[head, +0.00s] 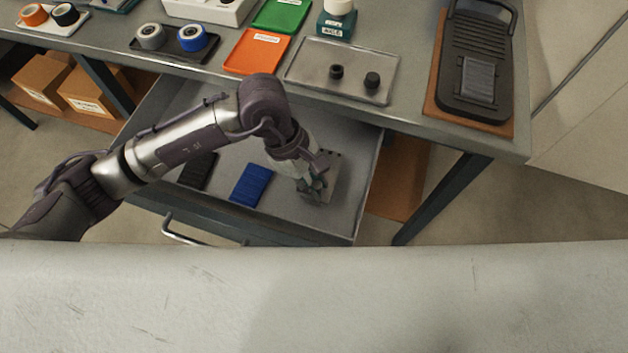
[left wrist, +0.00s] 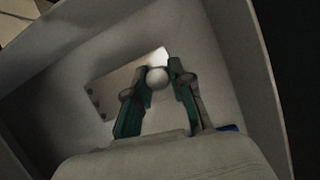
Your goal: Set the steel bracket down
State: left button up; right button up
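The steel bracket (head: 325,178) is a grey plate with dark holes in the right part of the open drawer (head: 285,207). In the left wrist view the bracket (left wrist: 108,88) lies at a slant below the fingers, with a round pale knob (left wrist: 157,77) between the fingertips. My left gripper (head: 312,188) reaches down into the drawer. In the left wrist view, its green-padded fingers (left wrist: 158,74) close in on both sides of the knob. Whether the plate rests fully on the drawer floor is hard to tell. My right gripper is not in view.
A blue block (head: 251,184) and a black block (head: 198,171) lie left in the drawer. On the bench above are an orange tray (head: 256,51), a green tray (head: 281,15), a grey tray (head: 310,76) with two black knobs, and a black device (head: 478,50). Drawer walls surround the gripper.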

pick_arm(q)
jog(key=o, duration=0.4)
jog(key=shift+o, duration=0.2)
jog(key=shift+r, duration=0.15)
jog(key=shift+w+a+r, duration=0.1)
jog(key=shift+a+r, duration=0.05)
jog(key=shift+r, duration=0.2)
jog(key=v, duration=1.1)
